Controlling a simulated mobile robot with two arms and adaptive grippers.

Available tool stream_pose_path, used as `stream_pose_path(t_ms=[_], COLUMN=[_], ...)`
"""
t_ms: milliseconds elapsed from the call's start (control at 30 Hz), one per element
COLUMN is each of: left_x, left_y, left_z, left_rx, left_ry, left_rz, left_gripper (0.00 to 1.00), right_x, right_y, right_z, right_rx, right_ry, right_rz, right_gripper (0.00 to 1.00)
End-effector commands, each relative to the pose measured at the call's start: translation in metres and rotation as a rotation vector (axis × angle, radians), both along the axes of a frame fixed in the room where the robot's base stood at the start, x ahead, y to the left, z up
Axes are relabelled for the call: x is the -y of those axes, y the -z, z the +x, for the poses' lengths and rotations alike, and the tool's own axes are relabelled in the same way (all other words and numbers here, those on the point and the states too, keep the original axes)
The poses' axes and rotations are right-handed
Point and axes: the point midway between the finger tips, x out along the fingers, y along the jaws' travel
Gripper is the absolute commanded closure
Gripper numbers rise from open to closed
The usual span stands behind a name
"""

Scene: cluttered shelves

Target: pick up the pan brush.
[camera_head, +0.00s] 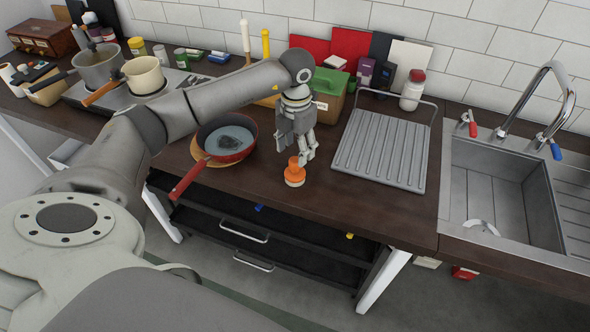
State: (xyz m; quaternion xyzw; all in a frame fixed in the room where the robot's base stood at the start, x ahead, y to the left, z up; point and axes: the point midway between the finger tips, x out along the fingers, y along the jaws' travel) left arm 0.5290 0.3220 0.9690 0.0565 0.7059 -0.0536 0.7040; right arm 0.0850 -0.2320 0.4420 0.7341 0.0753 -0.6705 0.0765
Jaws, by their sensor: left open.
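The pan brush appears to be the small orange item with a pale lower rim (294,173), standing upright on the dark wooden counter near its front edge. My left gripper (306,160) reaches down from above, open, with its fingertips just above and beside the top of the orange item. I cannot tell whether a fingertip touches it. Its bristles cannot be made out. My right gripper is not in view.
A red frying pan (227,139) on a round wooden board stands left of the orange item. A grey ridged drainboard (381,149) lies to the right, then the sink (500,195). A green-lidded box (327,82) stands behind. The counter's front edge is close.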

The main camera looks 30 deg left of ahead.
Motion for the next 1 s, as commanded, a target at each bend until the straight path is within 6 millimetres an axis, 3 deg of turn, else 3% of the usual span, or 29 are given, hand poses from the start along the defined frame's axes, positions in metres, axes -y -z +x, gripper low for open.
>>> stream_pose_path(t_ms=[267,433,600,867,1000], left_x=[0.0,-0.001,-0.001,-0.002,-0.002], left_y=[0.024,0.047,0.069,0.073,0.072], left_z=[0.0,0.0,0.001,0.001,0.001], left_rx=[-0.001,-0.004,-0.001,0.002,0.002], left_ry=[0.0,0.001,0.001,0.002,0.002], left_rz=[-0.003,-0.004,-0.004,-0.004,-0.004], left_gripper=[0.46,0.46,0.46,0.46,0.64], right_x=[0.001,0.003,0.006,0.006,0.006], right_y=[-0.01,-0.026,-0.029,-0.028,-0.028], right_z=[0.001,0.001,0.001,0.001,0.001], right_rx=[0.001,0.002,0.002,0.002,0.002], right_ry=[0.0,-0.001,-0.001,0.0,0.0], right_rz=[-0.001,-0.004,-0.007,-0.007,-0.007], right_gripper=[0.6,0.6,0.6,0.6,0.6])
